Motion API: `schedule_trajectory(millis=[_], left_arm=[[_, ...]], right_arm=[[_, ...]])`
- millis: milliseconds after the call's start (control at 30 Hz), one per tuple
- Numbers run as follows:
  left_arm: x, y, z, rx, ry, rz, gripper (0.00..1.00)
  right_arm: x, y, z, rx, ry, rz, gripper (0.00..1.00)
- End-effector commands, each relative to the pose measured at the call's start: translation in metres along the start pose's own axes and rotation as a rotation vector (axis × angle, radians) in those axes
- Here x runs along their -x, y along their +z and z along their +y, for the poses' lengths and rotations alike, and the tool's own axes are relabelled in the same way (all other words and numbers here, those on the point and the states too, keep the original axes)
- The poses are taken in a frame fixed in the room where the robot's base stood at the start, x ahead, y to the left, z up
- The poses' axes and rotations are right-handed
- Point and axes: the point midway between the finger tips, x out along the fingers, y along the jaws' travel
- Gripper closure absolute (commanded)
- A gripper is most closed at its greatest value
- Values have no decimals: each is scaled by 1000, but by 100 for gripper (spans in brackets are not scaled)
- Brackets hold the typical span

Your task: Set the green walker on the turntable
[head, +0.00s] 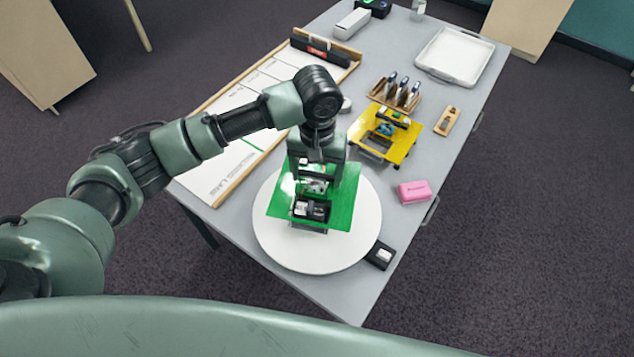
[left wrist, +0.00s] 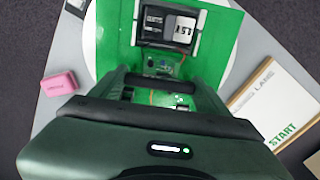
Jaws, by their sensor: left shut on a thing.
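The green walker (head: 342,205) is a green plate with electronics and a dark box on top. It is over the white round turntable (head: 285,249) at the near end of the table. My left gripper (head: 318,182) is above it, pointing down, and is shut on it. Whether the walker's underside touches the turntable is hidden. My right gripper is not in view.
A yellow walker (head: 402,145) stands behind to the right. A pink block (head: 414,191) and a small black box (head: 380,255) lie near the right edge. A lane board (head: 222,172) covers the left side. A pen rack (head: 394,92) and white tray (head: 455,56) are farther back.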

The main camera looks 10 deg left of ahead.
Motion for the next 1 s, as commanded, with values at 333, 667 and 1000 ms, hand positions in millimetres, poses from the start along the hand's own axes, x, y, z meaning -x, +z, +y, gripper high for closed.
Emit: schedule_trajectory(millis=[333,667,1000], left_arm=[[-39,0,1,1,1,0,72],[-47,-1,1,-1,3,3,72],[-50,0,0,0,1,1,2]], right_arm=[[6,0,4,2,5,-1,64],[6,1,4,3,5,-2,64],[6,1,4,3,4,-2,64]])
